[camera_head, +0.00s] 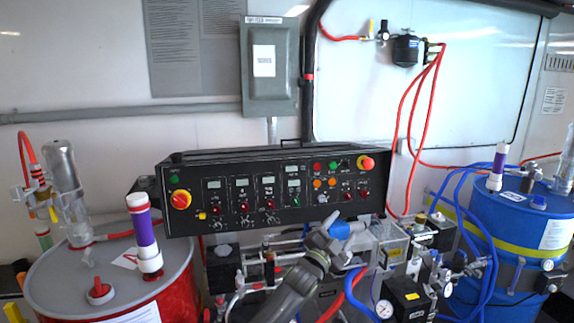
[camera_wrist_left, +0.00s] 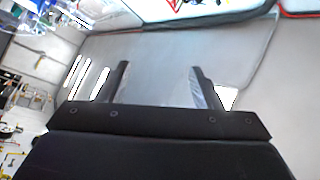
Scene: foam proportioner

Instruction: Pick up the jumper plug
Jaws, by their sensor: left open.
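I cannot make out the jumper plug for sure in either view. My left gripper (camera_head: 342,230) is up in front of the lower right part of the black control panel (camera_head: 262,190), at the end of my grey arm. A small blue patch shows at its tip, and I cannot tell what it is. In the left wrist view, the left gripper's two dark fingers (camera_wrist_left: 160,88) stand apart with nothing between them. A plain grey surface lies beyond them. My right gripper is not in view.
A red drum (camera_head: 70,285) with a grey lid stands at the left, a blue drum (camera_head: 530,220) at the right. Valves, gauges and blue hoses (camera_head: 480,240) crowd the space below the panel. A grey electrical box (camera_head: 270,62) hangs on the wall.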

